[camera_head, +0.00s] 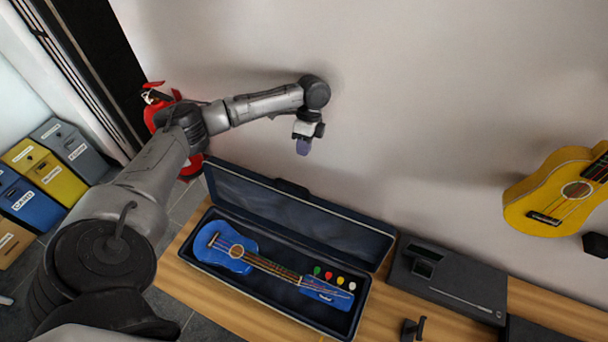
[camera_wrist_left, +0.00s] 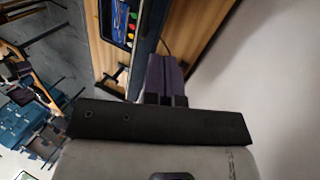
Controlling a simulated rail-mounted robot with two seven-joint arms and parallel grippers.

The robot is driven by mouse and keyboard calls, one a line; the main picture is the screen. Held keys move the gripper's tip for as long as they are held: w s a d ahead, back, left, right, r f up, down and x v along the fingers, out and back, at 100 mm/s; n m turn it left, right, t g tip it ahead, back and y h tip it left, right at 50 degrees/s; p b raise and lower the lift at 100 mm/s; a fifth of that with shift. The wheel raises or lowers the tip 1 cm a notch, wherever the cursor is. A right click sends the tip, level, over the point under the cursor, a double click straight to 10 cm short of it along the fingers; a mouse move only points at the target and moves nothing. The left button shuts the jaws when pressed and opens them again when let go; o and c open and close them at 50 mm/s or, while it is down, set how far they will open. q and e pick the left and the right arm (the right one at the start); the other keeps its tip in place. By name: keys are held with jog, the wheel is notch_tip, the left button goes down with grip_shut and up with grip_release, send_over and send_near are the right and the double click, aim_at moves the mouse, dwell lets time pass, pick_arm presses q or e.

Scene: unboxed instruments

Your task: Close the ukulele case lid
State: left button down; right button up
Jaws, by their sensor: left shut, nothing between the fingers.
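The ukulele case (camera_head: 262,286) lies open on the wooden table, its dark blue lid (camera_head: 300,217) standing up at the back on the wall side. My right gripper is not in view.
A dark grey box (camera_head: 449,280) stands on the table right of the case. A yellow ukulele (camera_head: 558,190) hangs on the wall at right. A red fire extinguisher (camera_head: 158,98) and several bins (camera_head: 70,150) stand at left.

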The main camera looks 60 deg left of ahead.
pick_arm(q)
jog(key=m, duration=0.1)
jog(key=p, duration=0.2)
send_over(296, 191)
jog(key=w+a, duration=0.1)
jog(key=w, duration=0.1)
jog(key=f, duration=0.9)
jog(key=shift+s+a+f, duration=0.1)
jog(key=shift+a+f, duration=0.1)
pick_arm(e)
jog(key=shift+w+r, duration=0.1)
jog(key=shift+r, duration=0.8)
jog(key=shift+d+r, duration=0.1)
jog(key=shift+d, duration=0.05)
